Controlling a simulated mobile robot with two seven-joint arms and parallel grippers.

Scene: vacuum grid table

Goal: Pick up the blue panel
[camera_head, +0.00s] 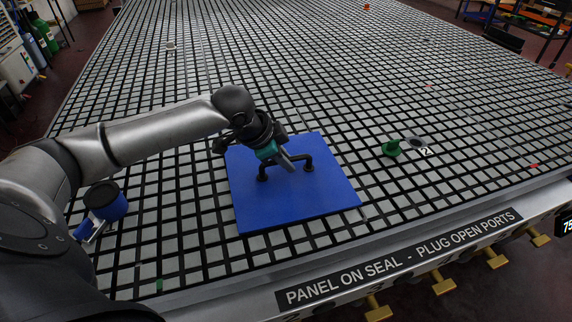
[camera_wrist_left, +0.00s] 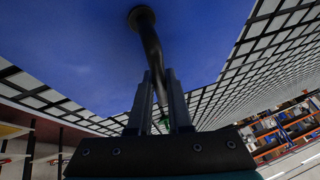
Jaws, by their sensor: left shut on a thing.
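The blue panel (camera_head: 300,205) lies on the grid table, with a dark handle (camera_head: 308,161) on its top. In the head view I cannot tell whether the panel rests flat on the grid or is slightly raised. My left gripper (camera_head: 284,163) reaches in from the left and is shut on the handle. The left wrist view shows the panel (camera_wrist_left: 80,50) and the handle bar (camera_wrist_left: 149,45) running down between the two fingers (camera_wrist_left: 160,95). My right gripper is not in view.
The grid table (camera_head: 400,210) is mostly clear around the panel. A green plug (camera_head: 391,148) stands to the right, near a dark port marked 2 (camera_head: 416,142). Brass valves (camera_head: 443,283) line the front edge.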

